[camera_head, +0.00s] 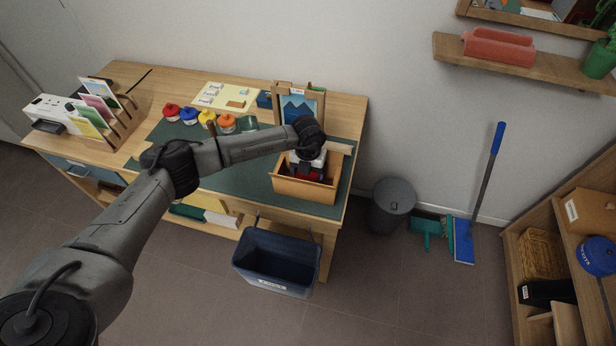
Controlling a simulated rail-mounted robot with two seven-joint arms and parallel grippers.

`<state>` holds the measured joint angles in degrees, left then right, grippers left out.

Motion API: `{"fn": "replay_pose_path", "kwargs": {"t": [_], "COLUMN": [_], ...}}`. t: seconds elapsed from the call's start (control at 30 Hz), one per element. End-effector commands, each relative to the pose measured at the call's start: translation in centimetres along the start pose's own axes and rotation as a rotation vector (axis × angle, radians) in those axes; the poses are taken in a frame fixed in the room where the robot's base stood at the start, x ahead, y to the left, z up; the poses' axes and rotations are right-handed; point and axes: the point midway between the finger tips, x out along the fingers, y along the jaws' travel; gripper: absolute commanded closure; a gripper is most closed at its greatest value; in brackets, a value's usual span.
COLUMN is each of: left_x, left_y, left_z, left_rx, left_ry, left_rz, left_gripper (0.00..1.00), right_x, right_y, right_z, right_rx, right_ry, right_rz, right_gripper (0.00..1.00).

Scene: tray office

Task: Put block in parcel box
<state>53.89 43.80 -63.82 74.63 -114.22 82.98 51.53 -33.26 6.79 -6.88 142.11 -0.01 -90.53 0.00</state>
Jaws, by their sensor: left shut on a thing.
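The parcel box (302,190) is an open, light brown box on the right end of the desk's green mat. My left arm reaches in from the left, and my left gripper (308,168) points down at the box opening. The gripper is shut on a block (309,175), of which only a small dark red patch shows between the fingers. The box walls and the gripper hide the rest, and I cannot tell whether the block touches the box floor. My right gripper is not in view.
A picture frame (300,106) stands just behind the box. Several paint jars (227,124) and a card organizer (115,122) are farther left. A blue bin (277,264) hangs at the desk front. A grey trash can (391,206) stands right of the desk.

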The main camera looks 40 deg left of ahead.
Motion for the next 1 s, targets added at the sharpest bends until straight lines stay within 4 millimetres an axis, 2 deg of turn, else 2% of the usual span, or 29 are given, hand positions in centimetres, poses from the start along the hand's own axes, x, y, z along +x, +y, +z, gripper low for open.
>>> {"fn": "replay_pose_path", "kwargs": {"t": [0.03, 0.17, 0.6, 0.63, 0.87, 1.0], "left_x": [1.1, 2.5, 3.0, 2.9, 2.9, 2.9], "left_y": [0.0, 0.0, 0.0, 0.0, 0.0, 0.0], "left_z": [-0.1, 0.0, 0.0, 0.0, 0.0, 0.0], "left_rx": [-0.001, -0.001, 0.000, 0.000, 0.000, 0.000], "left_ry": [0.002, 0.000, 0.000, 0.000, 0.000, 0.000], "left_rz": [0.001, 0.001, 0.000, 0.000, 0.000, 0.000], "left_gripper": [0.48, 0.48, 0.48, 0.21, 0.00, 0.00], "right_x": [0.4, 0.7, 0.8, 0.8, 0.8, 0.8], "right_y": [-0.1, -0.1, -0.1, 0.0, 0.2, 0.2], "right_z": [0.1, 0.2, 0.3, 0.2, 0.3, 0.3], "right_rx": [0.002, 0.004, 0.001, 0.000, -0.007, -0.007], "right_ry": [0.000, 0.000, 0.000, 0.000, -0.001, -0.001], "right_rz": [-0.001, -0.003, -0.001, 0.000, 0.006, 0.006], "right_gripper": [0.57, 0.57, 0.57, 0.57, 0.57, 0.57]}}
